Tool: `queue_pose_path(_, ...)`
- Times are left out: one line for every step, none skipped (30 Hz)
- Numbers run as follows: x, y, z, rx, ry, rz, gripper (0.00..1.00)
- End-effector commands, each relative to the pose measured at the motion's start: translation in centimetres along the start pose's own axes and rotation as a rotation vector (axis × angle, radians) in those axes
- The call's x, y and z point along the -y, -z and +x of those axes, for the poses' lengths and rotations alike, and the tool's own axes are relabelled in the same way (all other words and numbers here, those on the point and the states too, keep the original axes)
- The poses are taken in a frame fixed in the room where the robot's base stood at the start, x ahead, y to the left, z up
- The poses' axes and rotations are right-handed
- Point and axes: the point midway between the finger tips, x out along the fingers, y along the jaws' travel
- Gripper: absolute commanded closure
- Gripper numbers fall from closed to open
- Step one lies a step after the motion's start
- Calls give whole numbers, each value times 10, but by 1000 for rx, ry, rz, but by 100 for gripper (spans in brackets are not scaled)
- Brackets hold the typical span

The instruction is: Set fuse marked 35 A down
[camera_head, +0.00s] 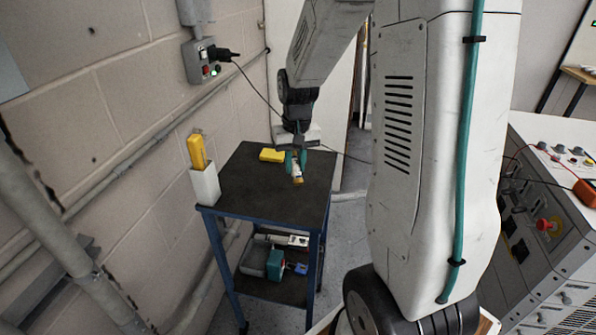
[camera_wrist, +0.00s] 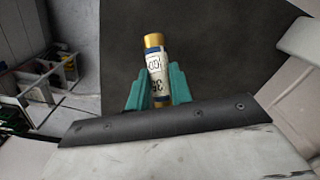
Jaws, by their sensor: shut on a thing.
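The fuse marked 35 (camera_wrist: 156,72) is a white cylinder with gold end caps and a dark blue band. My gripper (camera_wrist: 157,88) has its teal fingers shut on the fuse's sides, with one gold end sticking out past the fingertips. In the head view the fuse (camera_head: 297,172) hangs from my gripper (camera_head: 296,158) over the right part of the dark table top (camera_head: 250,187). I cannot tell whether the fuse touches the table top.
A yellow object (camera_head: 272,155) lies on the table's back part. A white holder (camera_head: 205,185) with a yellow device (camera_head: 197,150) is at its left edge. Items sit on the lower shelf (camera_head: 275,285). A cable runs from the wall box (camera_head: 203,60). The table's front is clear.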

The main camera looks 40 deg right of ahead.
Motion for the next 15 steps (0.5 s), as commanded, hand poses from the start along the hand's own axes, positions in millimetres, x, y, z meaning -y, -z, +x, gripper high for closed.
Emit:
queue_pose_path(0,-1,6,2,0,1,100)
queue_pose_path(-1,-1,10,4,0,1,100)
queue_pose_path(-1,-1,16,5,0,1,100)
queue_pose_path(-1,-1,21,4,0,1,100)
queue_pose_path(-2,-1,25,4,0,1,100)
queue_pose_path(-2,-1,29,3,0,1,100)
queue_pose_path(-2,-1,31,2,0,1,100)
queue_pose_path(-2,-1,32,2,0,1,100)
queue_pose_path(-2,0,32,1,0,1,100)
queue_pose_path(-2,0,32,0,0,1,100)
queue_pose_path(-2,0,31,0,0,1,100)
queue_pose_path(-2,0,31,0,0,1,100)
queue_pose_path(-2,0,31,0,0,1,100)
queue_pose_path(-2,-1,31,0,0,1,100)
queue_pose_path(-2,-1,32,1,0,0,100)
